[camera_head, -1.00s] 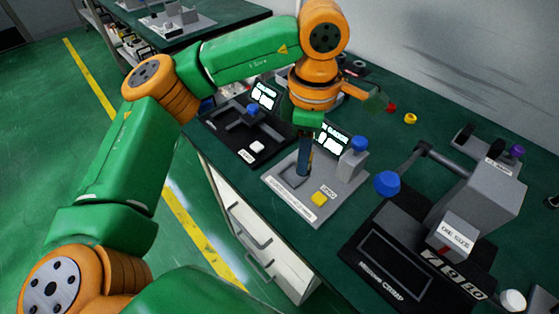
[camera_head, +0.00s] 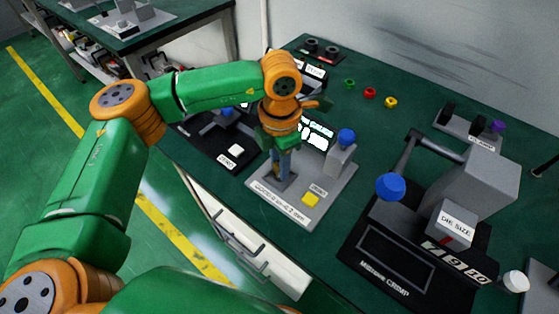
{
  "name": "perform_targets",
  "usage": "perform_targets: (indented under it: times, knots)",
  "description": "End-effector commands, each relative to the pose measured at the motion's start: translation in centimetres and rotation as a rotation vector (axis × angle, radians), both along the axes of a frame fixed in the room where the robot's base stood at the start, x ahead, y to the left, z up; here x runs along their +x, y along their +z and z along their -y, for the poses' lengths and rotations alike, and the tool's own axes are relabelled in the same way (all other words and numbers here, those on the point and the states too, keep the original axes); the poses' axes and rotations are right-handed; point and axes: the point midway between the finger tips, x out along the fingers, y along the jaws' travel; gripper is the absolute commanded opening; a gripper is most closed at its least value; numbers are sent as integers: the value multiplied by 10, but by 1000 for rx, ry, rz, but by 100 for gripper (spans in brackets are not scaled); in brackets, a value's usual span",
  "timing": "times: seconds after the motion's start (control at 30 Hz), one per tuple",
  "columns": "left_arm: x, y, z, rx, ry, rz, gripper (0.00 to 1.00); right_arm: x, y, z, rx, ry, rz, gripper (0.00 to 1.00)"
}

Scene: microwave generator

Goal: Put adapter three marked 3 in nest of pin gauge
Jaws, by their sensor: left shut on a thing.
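The pin gauge is a grey plate (camera_head: 322,205) with a lit screen (camera_head: 316,134), a yellow button (camera_head: 310,199) and a post topped by a blue knob (camera_head: 346,136). Its dark recessed nest is at the left of the plate, partly covered by my fingers. My left gripper (camera_head: 281,176) points down over this nest, fingertips low and close to the plate. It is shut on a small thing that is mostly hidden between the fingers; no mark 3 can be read. Whether it touches the nest I cannot tell. My right gripper is not in view.
Green (camera_head: 349,84), red (camera_head: 370,92) and yellow (camera_head: 390,102) small rings lie on the bench behind. A black crimp machine (camera_head: 395,262) with a blue-knobbed lever (camera_head: 390,186) stands right of the gauge. A black fixture (camera_head: 215,148) stands left. Bench between rings and crimp machine is clear.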

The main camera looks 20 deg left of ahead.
Motion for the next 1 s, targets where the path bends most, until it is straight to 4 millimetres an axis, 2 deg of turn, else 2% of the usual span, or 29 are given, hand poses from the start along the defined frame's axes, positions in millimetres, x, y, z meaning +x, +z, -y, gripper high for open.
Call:
perform_targets:
  times: [0.13,0.17,0.23,0.27,0.5,0.63,0.77,1.0]
  knots:
    - [0,-5,0,-1,0,1,0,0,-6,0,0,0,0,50]
    - [0,-3,0,-1,0,1,40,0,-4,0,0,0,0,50]
    - [0,-3,0,0,-1,0,59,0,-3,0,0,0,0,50]
    - [0,-3,0,0,-1,0,62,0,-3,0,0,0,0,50]
    - [0,-2,0,0,-1,0,62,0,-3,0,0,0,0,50]
    - [1,6,0,-1,0,3,62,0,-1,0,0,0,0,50]
    - [1,34,1,-3,-2,6,62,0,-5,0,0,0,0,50]
    - [1,98,1,-1,-2,4,62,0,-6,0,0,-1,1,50]
